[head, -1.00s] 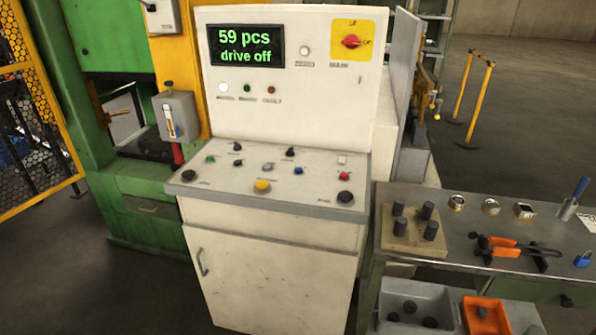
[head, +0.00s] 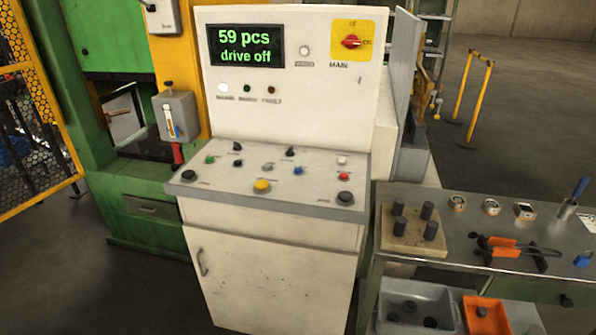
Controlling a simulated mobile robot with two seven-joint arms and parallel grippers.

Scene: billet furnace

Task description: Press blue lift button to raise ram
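The white control cabinet (head: 290,110) stands in the middle of the head view. The small blue button (head: 298,170) sits on its sloped panel, right of centre, between a grey button (head: 267,166) and a red button (head: 343,177). The display (head: 246,46) reads "59 pcs" and "drive off". The red main switch (head: 351,42) sits on a yellow plate at the upper right. The green press (head: 107,180) stands at the left; I cannot make out its ram. Neither gripper is in view.
The sloped panel also carries a yellow button (head: 262,186), a green button (head: 209,159) and large black buttons at both front corners. A steel table (head: 460,222) with tools and blocks stands close at the right. A yellow mesh guard (head: 45,110) is at the left.

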